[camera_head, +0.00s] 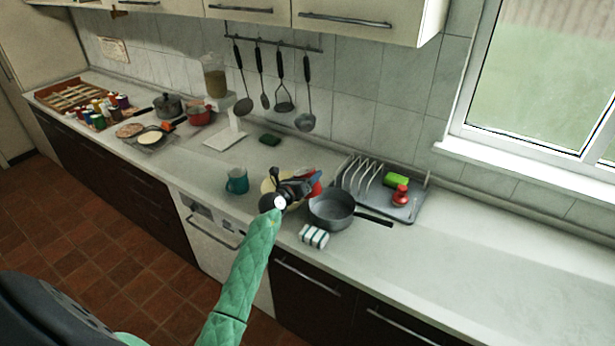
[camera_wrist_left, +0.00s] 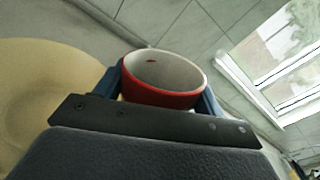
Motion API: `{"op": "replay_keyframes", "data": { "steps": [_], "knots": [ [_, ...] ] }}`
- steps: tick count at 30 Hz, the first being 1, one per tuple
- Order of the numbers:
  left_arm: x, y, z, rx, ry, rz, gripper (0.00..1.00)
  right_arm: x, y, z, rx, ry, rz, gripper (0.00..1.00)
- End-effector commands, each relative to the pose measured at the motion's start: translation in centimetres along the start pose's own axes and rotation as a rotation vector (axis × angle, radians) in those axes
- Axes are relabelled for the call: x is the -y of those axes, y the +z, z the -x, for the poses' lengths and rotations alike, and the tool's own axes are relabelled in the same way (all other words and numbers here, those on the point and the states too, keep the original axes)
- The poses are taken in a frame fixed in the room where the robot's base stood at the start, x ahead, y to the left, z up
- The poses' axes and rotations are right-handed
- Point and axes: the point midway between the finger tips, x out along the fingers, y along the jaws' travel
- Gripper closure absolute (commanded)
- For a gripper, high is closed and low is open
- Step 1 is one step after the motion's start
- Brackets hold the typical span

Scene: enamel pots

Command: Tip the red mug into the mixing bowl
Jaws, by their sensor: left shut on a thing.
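The red mug (camera_wrist_left: 165,80) is held between the blue fingers of my left gripper (camera_wrist_left: 163,88) in the left wrist view. Its white inside shows, with a small red spot on the inner wall. In the head view the red mug (camera_head: 314,186) shows partly behind my left gripper (camera_head: 307,181), above the counter. The cream mixing bowl (camera_head: 267,185) is mostly hidden by my gripper in the head view. In the left wrist view the bowl (camera_wrist_left: 40,90) lies to the left of the mug. My right gripper is in neither view.
A grey pan (camera_head: 330,210) stands just right of the gripper, with a dish rack (camera_head: 408,210) behind it. A teal mug (camera_head: 237,182) stands to the left. A striped sponge (camera_head: 313,237) lies at the front edge. The counter at the right (camera_head: 500,255) is clear.

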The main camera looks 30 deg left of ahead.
Motion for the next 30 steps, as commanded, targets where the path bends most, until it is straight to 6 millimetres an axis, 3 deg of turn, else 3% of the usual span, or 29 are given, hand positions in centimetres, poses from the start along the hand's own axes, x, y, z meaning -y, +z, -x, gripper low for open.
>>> {"op": "replay_keyframes", "data": {
  "steps": [16, 30],
  "knots": [
    [-0.5, 0.6, -0.1, -0.008, -0.001, 0.072, 0.72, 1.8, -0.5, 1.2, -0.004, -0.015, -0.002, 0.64],
    [-1.6, 0.5, -0.2, -0.021, -0.001, 0.171, 0.72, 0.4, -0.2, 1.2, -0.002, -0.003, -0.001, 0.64]
  ]
}}
